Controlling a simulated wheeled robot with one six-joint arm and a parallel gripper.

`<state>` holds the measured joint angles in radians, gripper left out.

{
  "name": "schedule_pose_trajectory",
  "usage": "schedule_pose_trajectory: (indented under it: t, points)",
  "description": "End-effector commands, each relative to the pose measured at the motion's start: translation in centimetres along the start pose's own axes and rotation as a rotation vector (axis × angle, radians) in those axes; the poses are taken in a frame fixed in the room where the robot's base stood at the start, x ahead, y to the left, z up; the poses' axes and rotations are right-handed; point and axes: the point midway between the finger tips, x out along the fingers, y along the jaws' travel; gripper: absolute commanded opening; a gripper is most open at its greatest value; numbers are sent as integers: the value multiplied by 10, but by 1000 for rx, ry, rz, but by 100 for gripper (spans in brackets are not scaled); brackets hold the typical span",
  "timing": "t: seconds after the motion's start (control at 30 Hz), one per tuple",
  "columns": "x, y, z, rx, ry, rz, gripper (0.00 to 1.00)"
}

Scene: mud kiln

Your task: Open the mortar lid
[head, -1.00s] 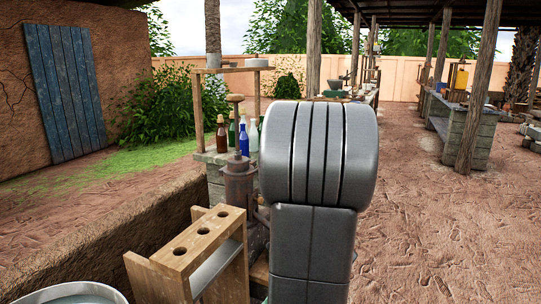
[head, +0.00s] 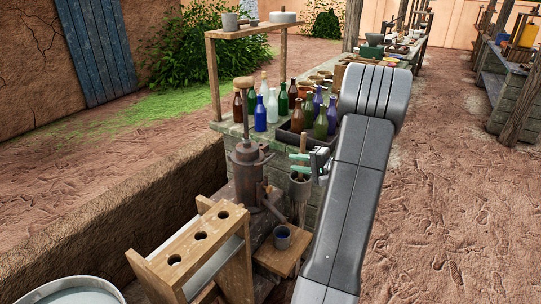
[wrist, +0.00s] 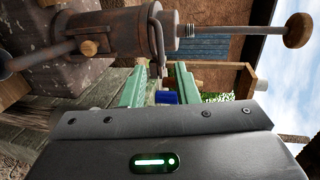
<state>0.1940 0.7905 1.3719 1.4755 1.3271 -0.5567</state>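A rusty metal mortar-like vessel (head: 247,172) stands upright left of my gripper in the head view. A lid-like top (head: 248,147) covers it, with a rod and wooden knob (head: 243,83) rising above. In the wrist view the vessel (wrist: 115,35) lies sideways across the top, its wooden knob (wrist: 299,30) at right; a thin curved metal piece (wrist: 159,45) is near its rim. The lid looks closed.
Several bottles (head: 260,114) and a dark crate (head: 291,136) stand on the stone counter behind. A wooden rack with holes (head: 200,236) is in front left. Open dirt ground lies at right.

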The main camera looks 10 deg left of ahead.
Motion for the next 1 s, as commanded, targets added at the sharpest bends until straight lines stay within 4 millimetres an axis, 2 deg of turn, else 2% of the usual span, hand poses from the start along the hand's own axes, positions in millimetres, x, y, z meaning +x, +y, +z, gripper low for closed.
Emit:
schedule_pose_trajectory:
  t: [0.3,0.5,0.7,0.97,1.0]
  points:
    - [69,-1,1,0,-5,2,28]
    - [100,0,1,0,-2,2,28]
    - [113,0,0,0,0,2,28]
    - [114,0,0,0,0,2,28]
    - [114,0,0,0,0,2,24]
